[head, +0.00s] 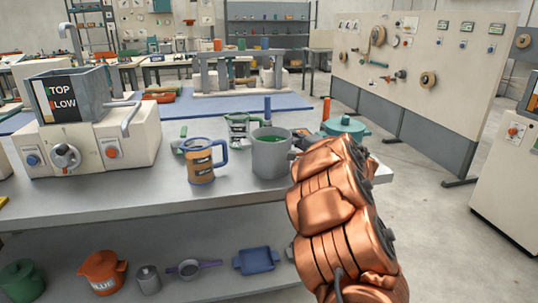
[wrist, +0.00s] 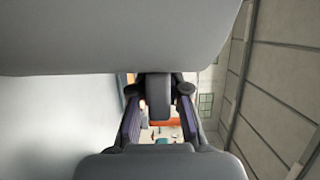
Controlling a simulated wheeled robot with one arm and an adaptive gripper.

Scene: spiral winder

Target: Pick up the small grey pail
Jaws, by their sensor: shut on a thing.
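The small grey pail (head: 270,158) is upright at the right part of the workbench, with green showing inside it. I cannot tell whether its base touches the bench top. My copper-coloured arm reaches in from the lower right and hides most of my gripper at the pail's right side. In the wrist view, my gripper (wrist: 159,92) has its two fingers on either side of a grey upright bar, which looks like the pail's handle. The pail's grey wall (wrist: 120,35) fills the upper part of that view.
A tan mug with a blue handle (head: 200,162) stands just left of the pail. A machine (head: 85,135) occupies the bench's left. The lower shelf holds several pots.

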